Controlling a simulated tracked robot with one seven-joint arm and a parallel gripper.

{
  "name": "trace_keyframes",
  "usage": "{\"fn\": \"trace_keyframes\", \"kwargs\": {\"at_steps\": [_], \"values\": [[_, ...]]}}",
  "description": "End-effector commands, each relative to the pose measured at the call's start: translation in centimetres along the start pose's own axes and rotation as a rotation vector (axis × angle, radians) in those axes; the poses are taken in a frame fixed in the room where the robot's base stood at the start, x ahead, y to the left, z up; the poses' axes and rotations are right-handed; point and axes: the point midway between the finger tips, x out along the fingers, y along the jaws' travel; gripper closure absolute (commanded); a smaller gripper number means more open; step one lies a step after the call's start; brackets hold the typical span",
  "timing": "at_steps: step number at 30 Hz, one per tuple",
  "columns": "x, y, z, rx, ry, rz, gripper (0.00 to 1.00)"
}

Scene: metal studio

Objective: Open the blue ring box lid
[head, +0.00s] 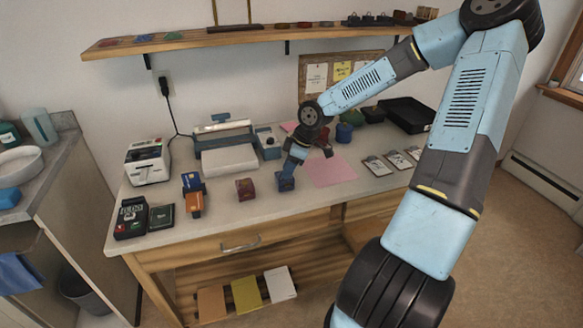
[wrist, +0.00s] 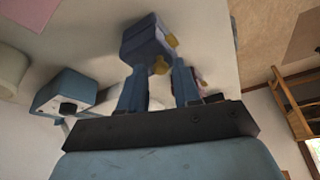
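The blue ring box (head: 285,183) stands on the worktop near its front edge, under my gripper (head: 291,168). In the wrist view the blue box (wrist: 143,40) lies just beyond my fingertips (wrist: 159,72), with small gold-yellow parts on it. One gold part (wrist: 160,66) shows in the gap between the fingers. My two fingers are apart and close to the box; I cannot tell if they touch it. The lid seam is not clear, and my gripper partly covers the box in the head view.
A dark red box (head: 245,188) stands left of the blue box, and an orange and blue item (head: 193,194) farther left. A pink sheet (head: 331,170) lies to the right. A white machine (head: 229,158) is behind. A shelf (head: 240,37) runs above.

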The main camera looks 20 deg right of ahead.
Motion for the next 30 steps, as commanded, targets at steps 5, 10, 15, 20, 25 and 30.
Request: {"fn": "trace_keyframes", "kwargs": {"at_steps": [5, 10, 15, 20, 25, 30], "values": [[0.0, 0.0, 0.0, 0.000, 0.000, 0.000, 0.85], [0.0, 0.0, 0.0, 0.000, 0.000, 0.000, 1.00], [-0.3, 0.4, 0.7, 0.002, 0.000, 0.000, 1.00], [-0.1, 0.2, -0.1, 0.004, -0.006, -0.014, 1.00], [-0.2, 0.6, -0.5, 0.027, -0.028, -0.066, 1.00], [-0.4, 1.3, -1.0, 0.065, -0.072, -0.163, 1.00]]}}
